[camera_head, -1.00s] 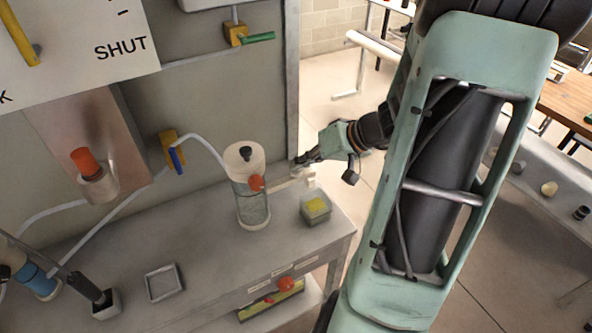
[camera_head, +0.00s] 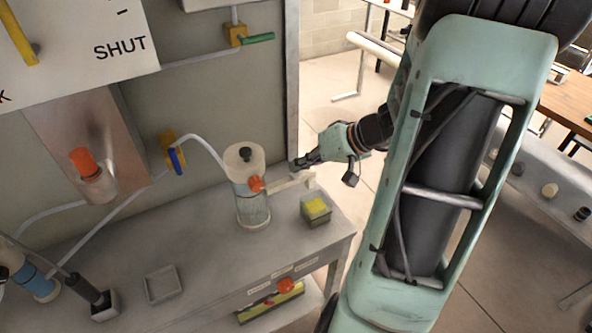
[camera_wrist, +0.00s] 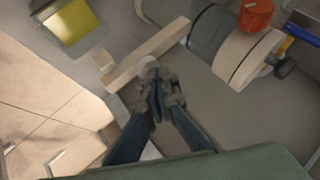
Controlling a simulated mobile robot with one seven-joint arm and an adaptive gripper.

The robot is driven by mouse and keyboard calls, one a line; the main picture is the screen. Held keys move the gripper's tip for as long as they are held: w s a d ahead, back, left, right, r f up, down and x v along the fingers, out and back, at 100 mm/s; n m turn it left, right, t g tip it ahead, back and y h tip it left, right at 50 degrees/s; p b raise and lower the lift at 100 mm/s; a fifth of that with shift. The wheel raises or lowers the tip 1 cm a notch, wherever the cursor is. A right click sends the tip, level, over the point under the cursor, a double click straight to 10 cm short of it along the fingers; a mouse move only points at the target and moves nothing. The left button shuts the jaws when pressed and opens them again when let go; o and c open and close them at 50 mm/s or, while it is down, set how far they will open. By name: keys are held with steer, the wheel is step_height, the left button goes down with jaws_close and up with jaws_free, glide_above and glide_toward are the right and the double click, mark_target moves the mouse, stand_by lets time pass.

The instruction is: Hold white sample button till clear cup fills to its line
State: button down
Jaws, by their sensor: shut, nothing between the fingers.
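A clear upright cylinder (camera_head: 252,207) with a pale top, a black cap and an orange knob (camera_head: 257,184) stands on the grey bench. Its lower part looks clear, but I cannot read a fill line or level. A pale bar (camera_head: 289,183) lies at its right side and also shows in the wrist view (camera_wrist: 126,76). A small white round piece (camera_wrist: 148,67), probably the sample button, is at the bar. My gripper (camera_head: 300,163) is shut with nothing held. In the wrist view, its fingertips (camera_wrist: 160,84) are right at the white piece; whether they press it is unclear.
A small box with a yellow top (camera_head: 316,209) stands right of the cylinder, near the bench's right edge. A blue-handled valve (camera_head: 175,160) and hose are on the panel behind. An empty square tray (camera_head: 163,284) lies at left. Open floor lies beyond the right edge.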

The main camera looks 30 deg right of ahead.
mark_target(299, 173)
steer(key=shift+r, duration=0.15)
stand_by(0.7)
steer(key=shift+r+p, duration=0.3)
steer(key=shift+r, duration=0.5)
steer(key=shift+r+p, duration=1.15)
steer(key=shift+r, duration=1.4)
